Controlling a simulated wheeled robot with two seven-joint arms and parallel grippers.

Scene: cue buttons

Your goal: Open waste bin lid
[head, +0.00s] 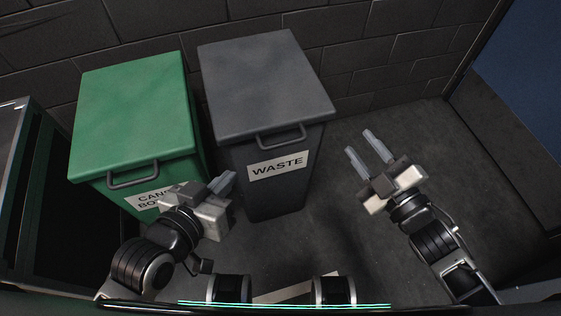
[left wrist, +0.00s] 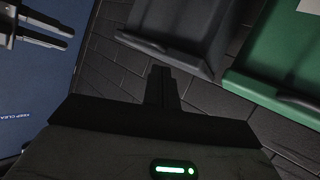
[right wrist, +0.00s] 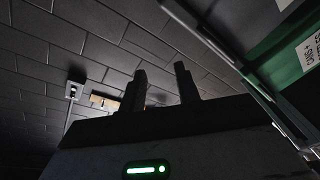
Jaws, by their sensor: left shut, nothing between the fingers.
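The grey waste bin (head: 262,180) stands in the middle of the head view, with a white "WASTE" label (head: 277,165) on its front. Its grey lid (head: 265,85) lies flat and closed, with a handle (head: 283,138) at the front edge. My left gripper (head: 227,182) is shut and empty, in front of the two bins and below the lid handle, left of the label. In the left wrist view its fingers (left wrist: 161,85) are together. My right gripper (head: 369,146) is open and empty, to the right of the waste bin and apart from it.
A green bin (head: 135,105) with a closed lid and a partly hidden label stands left of the waste bin. A dark open-framed unit (head: 22,190) is at the far left. A block wall (head: 380,65) is behind. The floor (head: 345,215) right of the waste bin is clear.

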